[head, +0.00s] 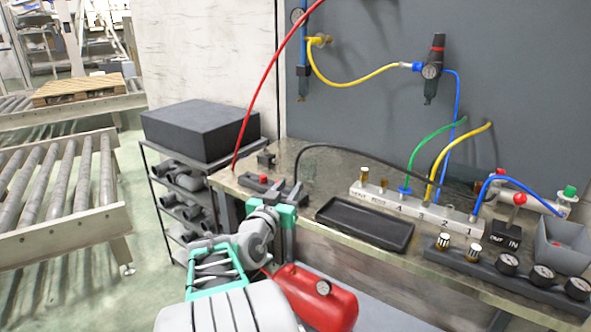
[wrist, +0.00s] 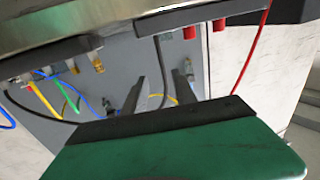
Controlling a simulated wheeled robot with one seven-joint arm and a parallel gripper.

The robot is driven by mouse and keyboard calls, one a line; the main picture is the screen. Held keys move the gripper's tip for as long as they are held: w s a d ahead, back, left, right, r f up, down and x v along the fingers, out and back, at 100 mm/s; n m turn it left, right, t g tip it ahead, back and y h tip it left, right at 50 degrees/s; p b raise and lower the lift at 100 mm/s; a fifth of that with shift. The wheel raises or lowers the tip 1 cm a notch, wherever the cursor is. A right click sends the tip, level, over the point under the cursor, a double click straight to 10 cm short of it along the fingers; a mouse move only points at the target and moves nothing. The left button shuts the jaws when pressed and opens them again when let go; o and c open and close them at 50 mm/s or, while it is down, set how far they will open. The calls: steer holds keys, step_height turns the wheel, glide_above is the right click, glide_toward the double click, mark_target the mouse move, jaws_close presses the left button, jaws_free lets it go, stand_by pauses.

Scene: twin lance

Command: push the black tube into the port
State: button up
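The black tube (head: 375,156) arches over the bench in the head view. Its left end drops to about my gripper, and its right end runs behind the manifold. In the wrist view the black tube (wrist: 158,65) shows between my fingers, with visible space on both sides. My gripper (head: 288,194) is at the bench's front left edge; in the wrist view its fingers (wrist: 160,78) are apart and open. The pale manifold block (head: 415,208) carries numbered ports and brass fittings (head: 384,186). Which port is meant, and the tube's exact end, I cannot tell.
A black tray (head: 365,223) lies between my gripper and the manifold. A red tube (head: 262,88) hangs at left. Yellow, green and blue tubes rise from the manifold. A gauge rack (head: 490,262) and grey bin (head: 562,247) stand at right. A red tank (head: 316,298) is below the bench.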

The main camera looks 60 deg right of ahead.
mark_target(295, 180)
steer(key=d, duration=0.4)
steer(key=w+d+f, duration=0.1)
steer(key=d, duration=0.2)
steer(key=shift+w, duration=0.1)
steer(key=shift+a, duration=0.1)
jaws_close()
